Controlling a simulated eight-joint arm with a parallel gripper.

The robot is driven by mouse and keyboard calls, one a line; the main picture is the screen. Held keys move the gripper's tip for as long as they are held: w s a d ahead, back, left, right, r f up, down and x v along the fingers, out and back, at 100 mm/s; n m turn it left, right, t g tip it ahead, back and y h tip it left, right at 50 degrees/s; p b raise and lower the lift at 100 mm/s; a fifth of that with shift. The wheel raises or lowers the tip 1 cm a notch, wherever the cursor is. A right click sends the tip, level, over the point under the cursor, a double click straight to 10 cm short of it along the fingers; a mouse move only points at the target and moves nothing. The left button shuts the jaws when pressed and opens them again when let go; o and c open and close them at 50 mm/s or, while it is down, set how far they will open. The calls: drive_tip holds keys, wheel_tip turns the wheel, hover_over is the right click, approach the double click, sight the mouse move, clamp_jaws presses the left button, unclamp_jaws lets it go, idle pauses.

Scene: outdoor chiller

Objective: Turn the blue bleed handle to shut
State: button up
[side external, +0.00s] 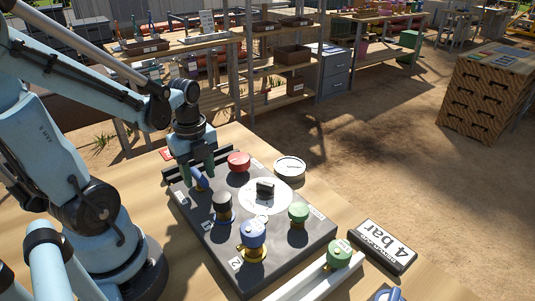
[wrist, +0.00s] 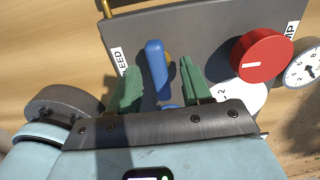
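The blue bleed handle (wrist: 156,68) is a rounded lever on the dark panel (wrist: 205,28). In the wrist view it points up and slightly left, beside a label reading "EED" (wrist: 118,61). My gripper (wrist: 160,67) is open, with one green finger on each side of the handle. Gaps show between the fingers and the lever, so it is not clasped. In the side external view the handle (side external: 200,180) shows below my gripper (side external: 201,168) at the panel's back left. A brass-coloured part behind the lever is mostly hidden.
A red knob (wrist: 262,55) stands right of my gripper, with a round gauge (wrist: 304,68) beyond it. A "4 bar" block (side external: 383,247) lies right of the panel.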

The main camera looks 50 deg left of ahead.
sight(198, 174)
drive_tip(key=o, duration=0.5)
drive_tip(key=shift+r, duration=0.1)
drive_tip(key=shift+r, duration=3.4)
wheel_tip(198, 174, up, 12)
drive_tip(key=w+d+f+n+t, duration=0.2)
drive_tip(key=d+f+n, duration=0.1)
drive_tip(key=n, duration=0.3)
drive_tip(key=w+d+f+n+t, duration=0.2)
drive_tip(key=d+f+n, duration=0.2)
drive_tip(key=n, duration=0.2)
drive_tip(key=w+d+f+n+t, duration=0.3)
drive_tip(key=d+f+n, duration=0.1)
drive_tip(key=n, duration=0.1)
drive_tip(key=shift+n, duration=0.4)
